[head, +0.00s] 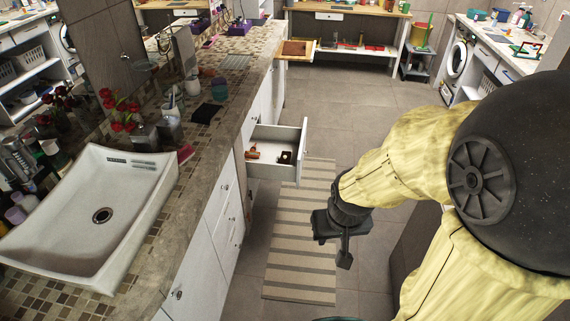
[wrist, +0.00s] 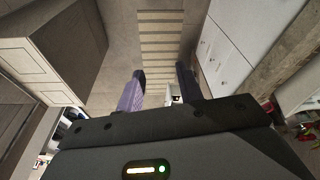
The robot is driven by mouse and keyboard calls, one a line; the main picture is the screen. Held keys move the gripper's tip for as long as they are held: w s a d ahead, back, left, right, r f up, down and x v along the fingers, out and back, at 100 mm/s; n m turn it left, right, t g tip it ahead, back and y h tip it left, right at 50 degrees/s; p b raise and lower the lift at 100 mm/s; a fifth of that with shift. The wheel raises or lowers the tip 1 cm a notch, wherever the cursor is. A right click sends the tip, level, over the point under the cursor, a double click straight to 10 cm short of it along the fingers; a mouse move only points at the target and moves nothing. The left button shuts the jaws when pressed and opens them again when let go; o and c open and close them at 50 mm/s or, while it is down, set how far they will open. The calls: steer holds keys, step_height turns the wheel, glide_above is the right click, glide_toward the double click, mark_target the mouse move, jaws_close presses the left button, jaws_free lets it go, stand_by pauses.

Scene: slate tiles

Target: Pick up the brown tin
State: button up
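No brown tin can be made out for certain. An open white drawer (head: 277,167) under the counter holds a small orange-brown item (head: 253,154) and a dark item (head: 286,157), both too small to identify. My gripper (head: 344,255) hangs over the striped rug, in front of the open drawer and to its right in the head view. In the wrist view, my gripper (wrist: 160,82) has its two fingers wide apart with nothing held between them.
A striped rug (head: 302,240) lies on the tiled floor. The counter (head: 215,135) with a white sink (head: 125,235), red flowers (head: 120,112) and bottles runs along the left. The floor (head: 355,120) beyond the rug is clear.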

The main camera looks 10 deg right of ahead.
steer(key=shift+s, duration=0.1)
stand_by(0.4)
steer(key=w+a+f+m+g+y+b, duration=0.2)
steer(key=w+a+f+m+y+b, duration=0.1)
steer(key=f+b, duration=0.9)
steer(key=w+a+f+m+g+y+b, duration=0.1)
steer(key=a+f+m+y+b, duration=0.4)
steer(key=f+b, duration=0.8)
steer(key=w+a+f+m+g+y+b, duration=0.2)
steer(key=a+f+m+b, duration=0.5)
steer(key=f, duration=1.9)
steer(key=w+a+y+b, duration=0.1)
steer(key=w+a+b, duration=0.1)
steer(key=b, duration=0.4)
steer(key=shift+w+a+g+y, duration=0.3)
steer(key=shift+a+y, duration=0.1)
